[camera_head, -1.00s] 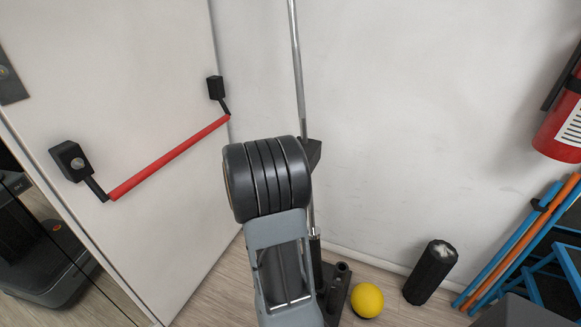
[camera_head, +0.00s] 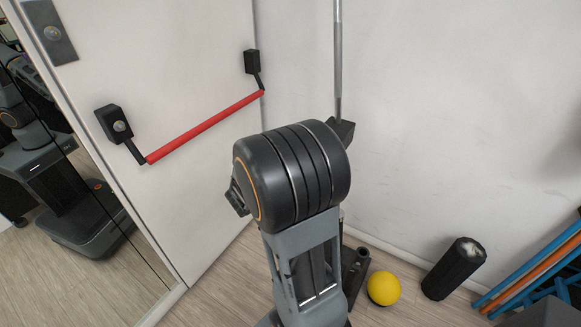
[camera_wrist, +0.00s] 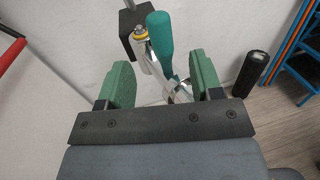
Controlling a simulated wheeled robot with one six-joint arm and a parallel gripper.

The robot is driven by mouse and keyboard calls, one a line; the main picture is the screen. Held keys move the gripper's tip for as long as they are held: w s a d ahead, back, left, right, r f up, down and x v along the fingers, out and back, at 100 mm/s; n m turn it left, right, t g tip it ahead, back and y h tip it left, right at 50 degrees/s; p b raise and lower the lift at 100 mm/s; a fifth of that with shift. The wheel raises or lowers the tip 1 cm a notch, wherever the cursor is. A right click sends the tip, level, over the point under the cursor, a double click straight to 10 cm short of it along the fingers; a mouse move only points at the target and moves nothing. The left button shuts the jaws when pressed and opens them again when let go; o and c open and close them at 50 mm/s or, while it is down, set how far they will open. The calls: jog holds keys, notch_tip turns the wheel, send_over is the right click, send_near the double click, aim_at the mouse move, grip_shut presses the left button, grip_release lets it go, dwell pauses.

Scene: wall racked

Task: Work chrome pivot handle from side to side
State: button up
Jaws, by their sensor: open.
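In the wrist view, a chrome handle piece (camera_wrist: 146,58) with a brass-coloured collar at its top stands at a black block. A teal rounded grip (camera_wrist: 160,38) rises beside it, and bright metal shows below. My gripper (camera_wrist: 160,68) is open, its green fingers on either side of this area in the picture. I cannot tell whether the handle lies between the fingers or beyond them; no contact is clear. In the head view, my arm hides the handle and gripper. A tall metal bar (camera_head: 338,60) rises from the black block (camera_head: 343,131).
A white door with a red push bar (camera_head: 205,127) is at left. On the floor at right are a yellow ball (camera_head: 383,289), a black roller (camera_head: 454,268) and blue and orange folded frames (camera_head: 540,280). The wall stands close behind the bar.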

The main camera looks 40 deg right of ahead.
jog(key=shift+a, duration=1.15)
jog(key=s+a+m+y+p, duration=0.2)
jog(key=s+a+m+y, duration=0.1)
jog(key=a+m+y, duration=0.3)
jog(key=s+a+m+y+p, duration=0.2)
jog(key=s+a+m+y, duration=0.1)
jog(key=a+m+y, duration=0.4)
jog(key=a+m, duration=0.1)
jog(key=a, duration=0.2)
jog(key=shift+a+f+y, duration=0.15)
jog(key=shift+y, duration=0.15)
jog(key=a+r+m+t+y, duration=0.1)
jog(key=a, duration=0.1)
jog(key=w+a+r+m+t+y, duration=0.1)
jog(key=a+y, duration=0.1)
jog(key=a, duration=0.1)
jog(key=a+r+m+t+y+p, duration=0.1)
jog(key=a+m, duration=0.1)
jog(key=shift+w+a+y, duration=0.15)
jog(key=shift+a+y, duration=0.15)
jog(key=shift+a, duration=0.05)
jog(key=shift+c, duration=0.2)
